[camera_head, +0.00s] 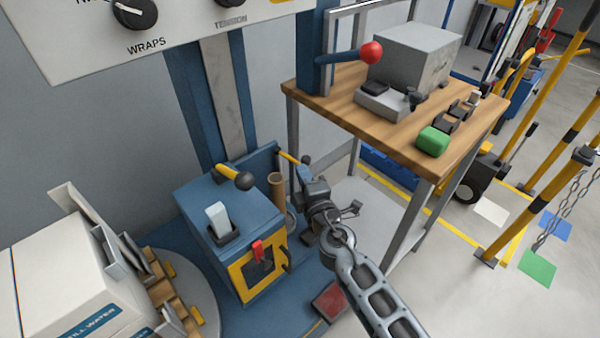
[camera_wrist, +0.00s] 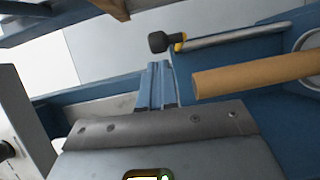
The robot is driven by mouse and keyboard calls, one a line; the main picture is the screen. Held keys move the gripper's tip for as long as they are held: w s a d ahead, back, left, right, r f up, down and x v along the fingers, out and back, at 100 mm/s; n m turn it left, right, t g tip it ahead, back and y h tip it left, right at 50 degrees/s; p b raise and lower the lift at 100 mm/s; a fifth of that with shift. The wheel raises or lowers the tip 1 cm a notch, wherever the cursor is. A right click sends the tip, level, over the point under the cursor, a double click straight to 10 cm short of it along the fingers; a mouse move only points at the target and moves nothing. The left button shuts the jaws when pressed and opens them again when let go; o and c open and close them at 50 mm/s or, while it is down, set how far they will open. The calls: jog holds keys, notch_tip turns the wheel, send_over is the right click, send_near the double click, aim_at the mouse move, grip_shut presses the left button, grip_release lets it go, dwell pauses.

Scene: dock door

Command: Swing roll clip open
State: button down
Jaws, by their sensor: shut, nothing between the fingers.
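In the wrist view a black knob with a yellow collar (camera_wrist: 166,42) sits on a grey rod, left of the tube (camera_wrist: 255,75). My gripper (camera_head: 302,172) is shut and empty, close beside the tube and just below the knob. Its fingertips (camera_wrist: 157,66) point toward the knob; contact cannot be told.
The blue machine box (camera_head: 228,212) has a yellow-collared black knob on top and a red lever on its yellow front. A wooden bench (camera_head: 345,100) stands behind my arm, with a red-knobbed lever above its edge. A white carton (camera_head: 60,280) stands at lower left.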

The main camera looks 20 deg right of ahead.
jog(key=shift+w+d, duration=0.35)
jog(key=shift+d, duration=0.15)
jog(key=d+y, duration=0.1)
jog(key=w+d+n+y, duration=0.1)
jog(key=d, duration=0.1)
jog(key=w+d+n+y, duration=0.1)
jog(key=d+y, duration=0.1)
jog(key=shift+d+p, duration=0.15)
jog(key=shift+p, duration=0.2)
dwell(0.3)
